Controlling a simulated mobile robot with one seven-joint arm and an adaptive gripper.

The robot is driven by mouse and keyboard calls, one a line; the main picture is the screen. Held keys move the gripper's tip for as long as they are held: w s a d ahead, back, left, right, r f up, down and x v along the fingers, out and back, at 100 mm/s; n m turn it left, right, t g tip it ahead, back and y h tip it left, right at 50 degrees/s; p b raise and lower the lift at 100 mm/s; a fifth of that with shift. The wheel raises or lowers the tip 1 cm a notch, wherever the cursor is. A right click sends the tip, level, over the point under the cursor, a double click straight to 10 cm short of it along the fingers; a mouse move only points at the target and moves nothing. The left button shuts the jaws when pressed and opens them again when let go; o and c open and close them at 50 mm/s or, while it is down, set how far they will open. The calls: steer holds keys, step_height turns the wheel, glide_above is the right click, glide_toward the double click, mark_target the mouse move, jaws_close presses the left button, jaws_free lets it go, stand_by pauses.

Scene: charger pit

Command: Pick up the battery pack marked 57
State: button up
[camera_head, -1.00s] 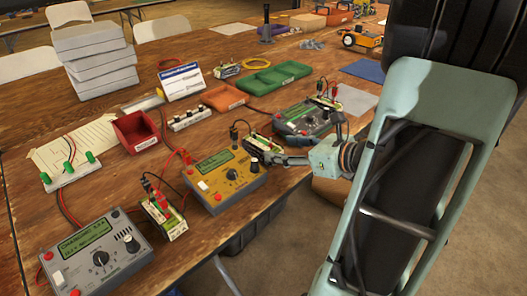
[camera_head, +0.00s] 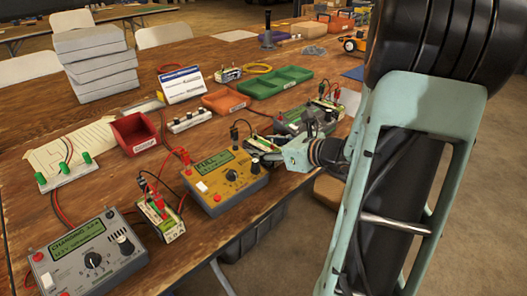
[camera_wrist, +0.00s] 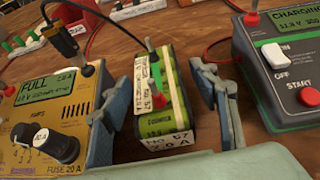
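The battery pack (camera_wrist: 166,92) is a green and cream block with a red terminal. In the wrist view my gripper (camera_wrist: 165,112) is open, with one finger on each side of the pack. The left finger is very close to its side; a narrow gap shows at the lower right. In the head view the pack (camera_head: 262,143) sits between the yellow charger (camera_head: 226,182) and the green-grey charger (camera_head: 300,118), partly hidden by my gripper (camera_head: 272,156).
The yellow charger (camera_wrist: 48,110) reading FULL and the charger reading CHARGING (camera_wrist: 280,60) flank the fingers closely. Another pack (camera_head: 160,217), a grey charger (camera_head: 88,258), a red bin (camera_head: 135,133) and trays are on the table.

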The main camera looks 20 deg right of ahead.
jaws_close()
steer(key=shift+r, duration=0.1)
steer(key=shift+r, duration=0.1)
stand_by(0.3)
